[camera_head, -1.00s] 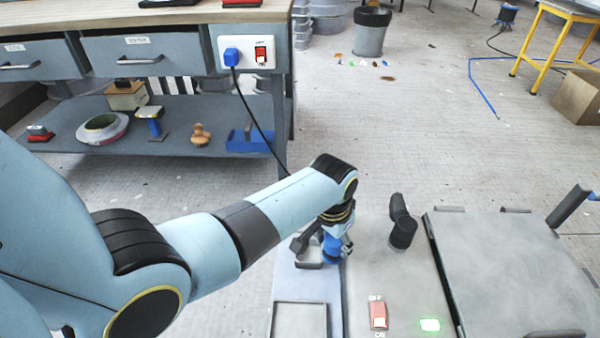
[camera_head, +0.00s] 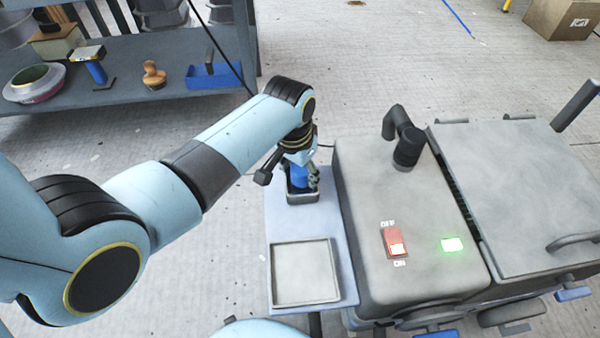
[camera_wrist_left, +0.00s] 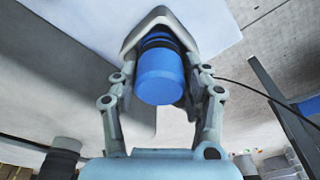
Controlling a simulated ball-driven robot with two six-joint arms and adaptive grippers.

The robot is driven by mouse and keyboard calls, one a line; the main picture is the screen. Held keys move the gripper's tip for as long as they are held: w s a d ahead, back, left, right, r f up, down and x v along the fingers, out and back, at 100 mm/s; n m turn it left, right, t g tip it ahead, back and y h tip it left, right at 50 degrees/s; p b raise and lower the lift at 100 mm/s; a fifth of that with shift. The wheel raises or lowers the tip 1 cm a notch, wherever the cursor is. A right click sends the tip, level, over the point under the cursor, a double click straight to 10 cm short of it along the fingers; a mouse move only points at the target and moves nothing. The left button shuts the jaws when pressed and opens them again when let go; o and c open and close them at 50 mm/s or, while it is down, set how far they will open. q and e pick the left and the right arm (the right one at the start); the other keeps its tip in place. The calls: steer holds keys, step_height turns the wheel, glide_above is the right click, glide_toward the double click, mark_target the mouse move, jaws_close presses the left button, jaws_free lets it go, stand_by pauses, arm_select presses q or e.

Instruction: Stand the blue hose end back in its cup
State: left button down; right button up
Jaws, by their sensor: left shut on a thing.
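The blue hose end (camera_head: 298,177) is held in my left gripper (camera_head: 300,176), at the far end of a narrow pale shelf. The grey cup (camera_head: 302,197) stands on that shelf directly below it. The hose end's lower part appears within the cup's rim; how deep it sits I cannot tell. In the left wrist view the blue hose end (camera_wrist_left: 160,78) lies between the two fingers of my left gripper (camera_wrist_left: 162,88), its dark-banded far end overlapping the cup's opening (camera_wrist_left: 160,22). My right gripper is out of view.
A square shallow tray (camera_head: 306,296) lies on the shelf nearer me. To the right is a grey machine with a red switch (camera_head: 394,243), a lit green button (camera_head: 452,245) and a dark upright spout (camera_head: 407,150). A workbench shelf (camera_head: 130,95) with several items stands at the back left.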

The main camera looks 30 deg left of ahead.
arm_select(q)
steer(key=shift+f, duration=0.1)
steer(key=c, duration=0.6)
jaws_free()
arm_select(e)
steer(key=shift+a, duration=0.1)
arm_select(q)
step_height(320, 180, up, 3)
steer(key=shift+f+p, duration=0.1)
steer(key=shift+p, duration=0.6)
steer(key=r+p, duration=0.1)
steer(key=r, duration=0.1)
steer(key=s+r+p, duration=0.1)
steer(key=r, duration=0.2)
steer(key=r+p, duration=0.2)
steer(key=r, duration=0.1)
steer(key=shift+s+a+r, duration=0.1)
steer(key=shift+s+r, duration=0.25)
steer(key=shift+r, duration=0.35)
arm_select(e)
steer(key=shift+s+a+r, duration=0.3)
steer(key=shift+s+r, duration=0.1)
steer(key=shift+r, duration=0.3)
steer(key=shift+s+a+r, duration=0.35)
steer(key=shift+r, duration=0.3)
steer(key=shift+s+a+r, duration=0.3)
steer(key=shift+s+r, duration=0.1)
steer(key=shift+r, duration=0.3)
